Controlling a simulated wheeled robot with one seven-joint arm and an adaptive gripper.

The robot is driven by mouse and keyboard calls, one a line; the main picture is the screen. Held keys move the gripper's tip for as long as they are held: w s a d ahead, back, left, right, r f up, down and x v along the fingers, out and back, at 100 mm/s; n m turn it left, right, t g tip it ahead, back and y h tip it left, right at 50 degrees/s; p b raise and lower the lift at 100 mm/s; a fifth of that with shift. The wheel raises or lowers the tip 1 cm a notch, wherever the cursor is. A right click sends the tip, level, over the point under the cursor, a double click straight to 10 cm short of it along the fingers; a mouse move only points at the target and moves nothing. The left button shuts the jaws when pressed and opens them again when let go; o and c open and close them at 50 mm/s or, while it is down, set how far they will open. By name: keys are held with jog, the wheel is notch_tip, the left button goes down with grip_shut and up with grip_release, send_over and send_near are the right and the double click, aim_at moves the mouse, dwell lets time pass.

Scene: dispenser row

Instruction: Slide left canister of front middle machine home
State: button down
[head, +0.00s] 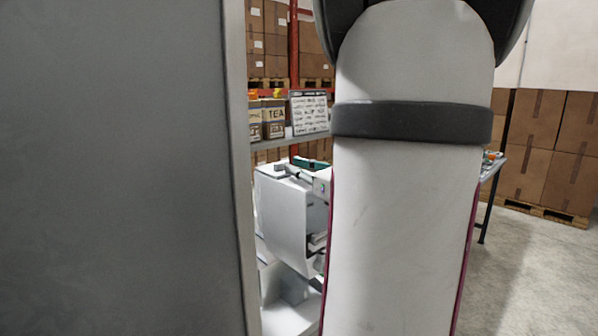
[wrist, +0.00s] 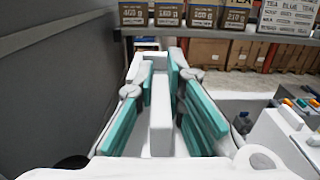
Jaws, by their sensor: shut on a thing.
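In the wrist view my gripper (wrist: 160,85) reaches forward with its teal-padded fingers on either side of a narrow upright white piece (wrist: 160,125), and it is shut on it. This piece looks like part of a canister, but its full shape is hidden by the fingers and the white surfaces around it. In the head view a white dispenser machine (head: 285,215) shows in the gap beside my arm. My arm covers its right part, and I cannot make out its left canister or my gripper clearly there.
A large grey panel (head: 115,170) fills the head view's left side; a grey wall (wrist: 65,75) stands close left of my gripper. Behind, a shelf (wrist: 215,33) holds labelled tea boxes (wrist: 202,15). More white equipment (wrist: 285,140) stands at right. Floor (head: 530,270) is open at far right.

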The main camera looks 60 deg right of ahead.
aim_at(266, 166)
jog(key=shift+b+x, duration=1.8)
jog(key=shift+x, duration=2.15)
jog(key=shift+f, duration=0.15)
jog(key=shift+f, duration=0.1)
jog(key=shift+w+d+f+b, duration=0.15)
jog(key=shift+w+f+b, duration=0.6)
jog(key=shift+b, duration=0.2)
jog(key=shift+f+b, duration=0.55)
jog(key=shift+b, duration=0.05)
jog(key=c, duration=1.6)
grip_release()
